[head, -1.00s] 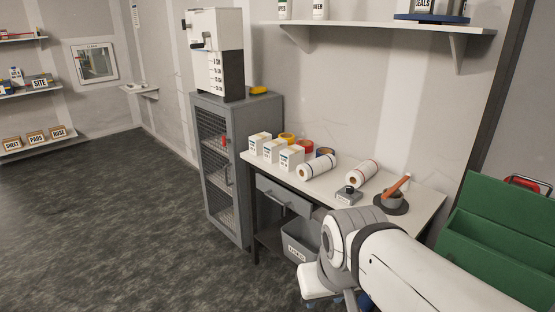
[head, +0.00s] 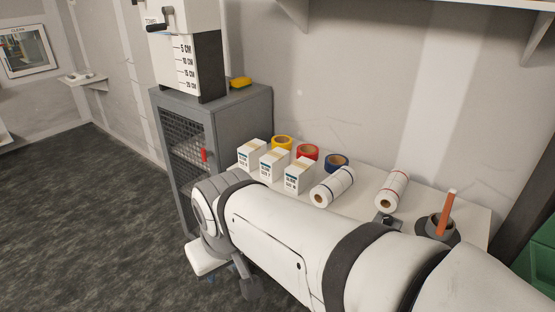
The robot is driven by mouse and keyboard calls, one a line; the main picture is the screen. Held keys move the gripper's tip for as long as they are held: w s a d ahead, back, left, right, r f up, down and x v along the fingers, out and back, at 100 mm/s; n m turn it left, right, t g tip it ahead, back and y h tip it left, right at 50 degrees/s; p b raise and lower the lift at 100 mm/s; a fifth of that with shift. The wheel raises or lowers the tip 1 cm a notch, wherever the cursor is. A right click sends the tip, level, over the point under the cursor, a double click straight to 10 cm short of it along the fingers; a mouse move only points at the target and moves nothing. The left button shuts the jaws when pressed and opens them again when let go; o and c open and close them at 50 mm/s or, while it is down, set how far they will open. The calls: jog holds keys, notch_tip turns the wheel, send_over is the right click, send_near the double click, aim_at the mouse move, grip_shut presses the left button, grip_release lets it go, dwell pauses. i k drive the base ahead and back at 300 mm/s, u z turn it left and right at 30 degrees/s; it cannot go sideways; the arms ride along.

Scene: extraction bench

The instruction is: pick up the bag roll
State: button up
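Two white rolls lie on the bench top (head: 471,211): one with blue stripes (head: 333,187), and one with red stripes (head: 392,190) to its right. I cannot read a label telling which is the bag roll. My arm crosses in front of the bench and hides its front part. The end of my arm, with my gripper (head: 211,277), is low at the left, in front of the grey cabinet and apart from both rolls.
Several white boxes (head: 272,165) stand left of the rolls, with yellow (head: 281,143), red (head: 307,152) and blue (head: 336,161) tape rolls behind. A dark pot with an orange stick (head: 448,212) is at right. A mesh-door cabinet (head: 235,116) adjoins the bench.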

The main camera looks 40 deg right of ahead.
aim_at(324, 193)
jog(key=z, duration=0.65)
jog(key=i, duration=1.15)
jog(key=z, duration=1)
jog(key=k, duration=0.7)
jog(key=z, duration=0.15)
jog(key=i, duration=0.8)
jog(key=u, duration=0.1)
